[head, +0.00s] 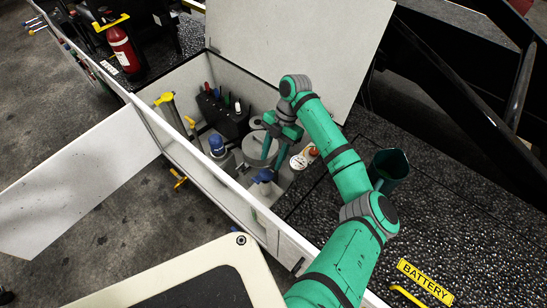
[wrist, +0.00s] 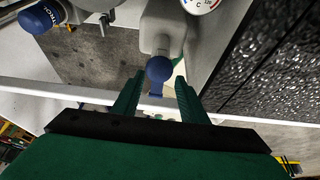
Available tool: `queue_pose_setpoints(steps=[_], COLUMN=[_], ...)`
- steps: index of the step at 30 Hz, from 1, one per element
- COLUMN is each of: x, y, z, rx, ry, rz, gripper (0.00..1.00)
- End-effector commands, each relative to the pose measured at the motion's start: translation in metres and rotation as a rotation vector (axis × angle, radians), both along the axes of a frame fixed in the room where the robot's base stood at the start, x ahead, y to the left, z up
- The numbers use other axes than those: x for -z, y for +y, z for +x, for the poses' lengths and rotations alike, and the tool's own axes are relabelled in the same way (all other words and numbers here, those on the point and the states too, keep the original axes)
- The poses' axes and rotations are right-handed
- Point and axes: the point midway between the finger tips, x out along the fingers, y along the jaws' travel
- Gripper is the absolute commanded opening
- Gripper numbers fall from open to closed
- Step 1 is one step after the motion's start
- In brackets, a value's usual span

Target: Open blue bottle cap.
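A blue cap (head: 262,176) sits on a pale grey fitting inside the open white compartment, just below my gripper (head: 272,160). In the wrist view the rounded blue cap (wrist: 158,69) shows between the green finger ends, with gaps on both sides. My gripper (wrist: 160,78) is open and empty, its fingers pointing down towards that cap. A second, larger blue cap (head: 217,144) tops a grey bottle-like container further left. It also shows at the upper left of the wrist view (wrist: 42,20), with partly readable white lettering. I cannot tell which cap is the bottle's.
The compartment's white front wall (head: 180,150) and raised lid (head: 295,40) bound the space. A round grey lid (head: 262,148), a white dial (head: 303,159) and a dark tool holder (head: 225,115) stand close by. A green cup (head: 388,168) is on the black deck at right.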

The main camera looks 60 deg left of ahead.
Motion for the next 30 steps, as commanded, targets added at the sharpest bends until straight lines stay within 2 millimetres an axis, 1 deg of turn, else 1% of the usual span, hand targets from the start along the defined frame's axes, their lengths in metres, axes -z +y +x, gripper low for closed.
queue_pose_setpoints(steps=[7, 11, 14, 21, 24, 30], x=[-0.001, -0.009, -0.022, -0.065, -0.080, -0.096], y=[-0.002, -0.001, 0.002, 0.011, 0.013, 0.016], z=[0.002, 0.006, 0.010, 0.026, 0.031, 0.037], rx=[0.004, 0.005, 0.002, -0.001, -0.002, -0.004], ry=[0.002, 0.002, 0.001, -0.001, -0.001, 0.001], rz=[0.000, 0.002, 0.001, 0.001, 0.000, -0.001], gripper=[0.39, 0.39, 0.39, 0.39, 0.39, 0.39])
